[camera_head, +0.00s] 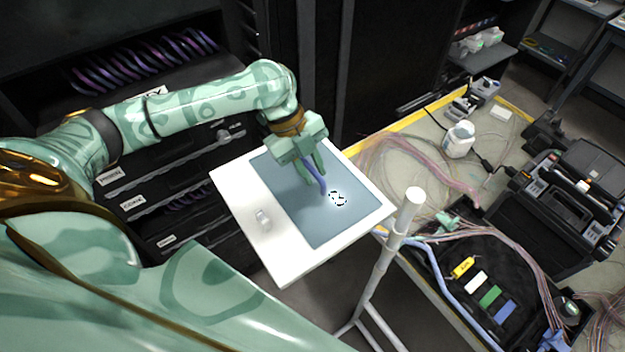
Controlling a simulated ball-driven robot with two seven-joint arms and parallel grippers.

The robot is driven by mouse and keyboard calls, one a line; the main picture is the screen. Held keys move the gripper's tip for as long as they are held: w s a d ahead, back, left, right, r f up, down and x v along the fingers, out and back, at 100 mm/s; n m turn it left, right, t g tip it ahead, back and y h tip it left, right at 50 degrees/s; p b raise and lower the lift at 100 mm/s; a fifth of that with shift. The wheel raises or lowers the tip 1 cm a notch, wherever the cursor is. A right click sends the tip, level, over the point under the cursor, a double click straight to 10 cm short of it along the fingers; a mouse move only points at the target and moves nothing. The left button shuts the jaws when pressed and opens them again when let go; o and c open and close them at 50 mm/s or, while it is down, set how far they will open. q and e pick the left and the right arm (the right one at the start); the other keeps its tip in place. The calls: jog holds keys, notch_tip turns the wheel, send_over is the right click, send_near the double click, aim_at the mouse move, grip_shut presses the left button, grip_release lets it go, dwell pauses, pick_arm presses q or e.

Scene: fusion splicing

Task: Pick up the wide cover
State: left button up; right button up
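I cannot say for certain which thing is the wide cover. A small clear, whitish piece (263,218) lies on the left part of the white board. A small black-and-white ring-like item (338,199) lies on the board's grey-blue mat (335,225). My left gripper (316,174) points down over the mat, just left of the ring-like item. A purple-blue strip (317,177) shows at its fingers. I cannot tell whether the fingers grip it or whether their tips touch the mat. My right gripper is not in view.
The white board (283,266) is tilted in the picture, with a white pole stand (385,255) at its right. The right-hand table holds a white bottle (459,139), loose pink cables, a black case (465,256) with coloured blocks, and black machines. A dark rack stands behind my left arm.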

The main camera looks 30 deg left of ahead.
pick_arm(q)
grip_shut()
